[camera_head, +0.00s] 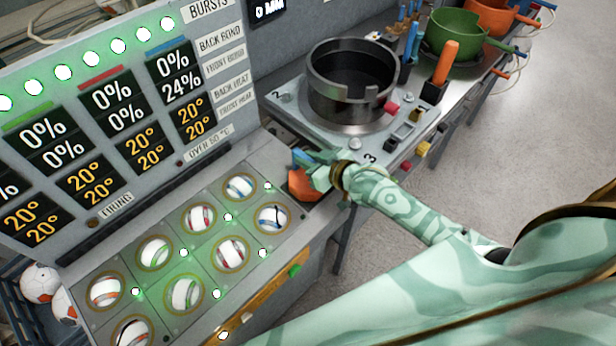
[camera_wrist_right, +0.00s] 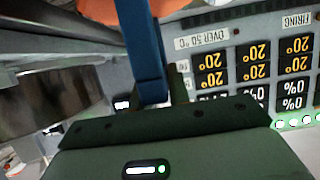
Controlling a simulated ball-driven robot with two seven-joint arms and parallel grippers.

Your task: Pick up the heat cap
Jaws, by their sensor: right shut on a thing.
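The heat cap (camera_head: 306,186) is an orange piece with a blue handle. It shows at the right end of the ball panel, beside the metal plate's front corner. My right gripper (camera_head: 314,170) is shut on its blue handle; the fingers partly hide it. In the right wrist view the blue handle (camera_wrist_right: 141,48) runs up from the gripper to the orange part (camera_wrist_right: 128,8), cut off by the top edge. I cannot tell whether the cap touches the surface below. My left gripper is in neither view.
Balls sit in round seats on the panel (camera_head: 180,237), under a readout board (camera_head: 110,110). A dark metal ring pot (camera_head: 350,110) stands on the plate. Behind it are an orange-handled tool (camera_head: 445,65), a green bowl (camera_head: 452,35) and an orange bowl (camera_head: 492,15).

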